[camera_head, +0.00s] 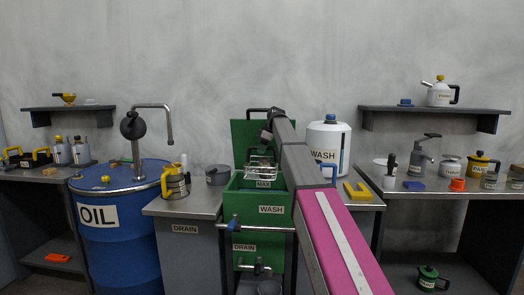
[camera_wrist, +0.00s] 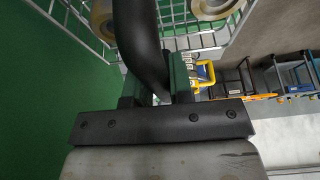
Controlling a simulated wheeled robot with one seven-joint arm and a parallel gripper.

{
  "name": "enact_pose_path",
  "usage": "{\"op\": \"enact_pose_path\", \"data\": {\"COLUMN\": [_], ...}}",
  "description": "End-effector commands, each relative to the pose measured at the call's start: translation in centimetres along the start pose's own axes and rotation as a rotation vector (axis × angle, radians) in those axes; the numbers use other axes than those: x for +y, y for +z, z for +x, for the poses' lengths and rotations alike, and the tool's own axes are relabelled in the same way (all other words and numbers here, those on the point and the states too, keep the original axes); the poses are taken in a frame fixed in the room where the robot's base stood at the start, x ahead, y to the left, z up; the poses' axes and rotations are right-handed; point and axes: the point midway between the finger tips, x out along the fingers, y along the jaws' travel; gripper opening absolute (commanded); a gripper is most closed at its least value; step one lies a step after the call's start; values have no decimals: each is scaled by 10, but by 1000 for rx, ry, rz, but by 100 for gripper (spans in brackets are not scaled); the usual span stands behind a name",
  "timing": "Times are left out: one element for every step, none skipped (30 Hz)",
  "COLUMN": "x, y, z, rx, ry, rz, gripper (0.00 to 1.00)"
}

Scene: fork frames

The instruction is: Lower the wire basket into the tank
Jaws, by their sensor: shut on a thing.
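The wire basket (camera_head: 261,164) hangs over the mouth of the green WASH tank (camera_head: 240,205), in front of its raised green lid. Its underside is close to the MAX label, and I cannot tell whether it is below the rim. My gripper (camera_head: 268,133) is above the basket, partly hidden by my arm. In the wrist view, my gripper (camera_wrist: 155,88) is shut on the basket's thick black handle (camera_wrist: 141,40). The basket's wires (camera_wrist: 180,22) also show there, with ring-shaped metal parts (camera_wrist: 208,8) inside. Green tank wall fills the left of that view.
A white WASH jug (camera_head: 328,146) and a yellow bracket (camera_head: 357,191) are right of the tank. A yellow-topped jug (camera_head: 175,182), a grey pot (camera_head: 217,175) and a blue OIL drum (camera_head: 118,240) are left. Valves and pipes protrude from the tank's front.

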Motion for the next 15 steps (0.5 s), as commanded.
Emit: {"op": "enact_pose_path", "data": {"x": [0, 0, 0, 0, 0, 0, 0, 0, 0, 0, 0, 0, 0, 0, 0], "y": [0, 0, 0, 0, 0, 0, 1, 1, 2, 2, 3, 4, 4, 4, 5], "z": [0, 0, 0, 0, 1, 2, 3, 4, 5, 6, 7, 9, 10, 11, 12], "rx": [1, 1, 1, 1, 1, 1, 1, 1, 1, 1, 1, 1, 1, 1, 1], "ry": [0, 1, 0, 0, 0, 0, 0, 0, 0, 0, 0, 0, 0, 0, 0], "rz": [0, 0, 0, 0, 0, 0, 0, 0, 0, 0, 0, 0, 0, 0, -1], "gripper": [0, 0, 0, 0, 0, 0, 0, 0, 0, 0, 0, 0, 0, 0, 0]}}
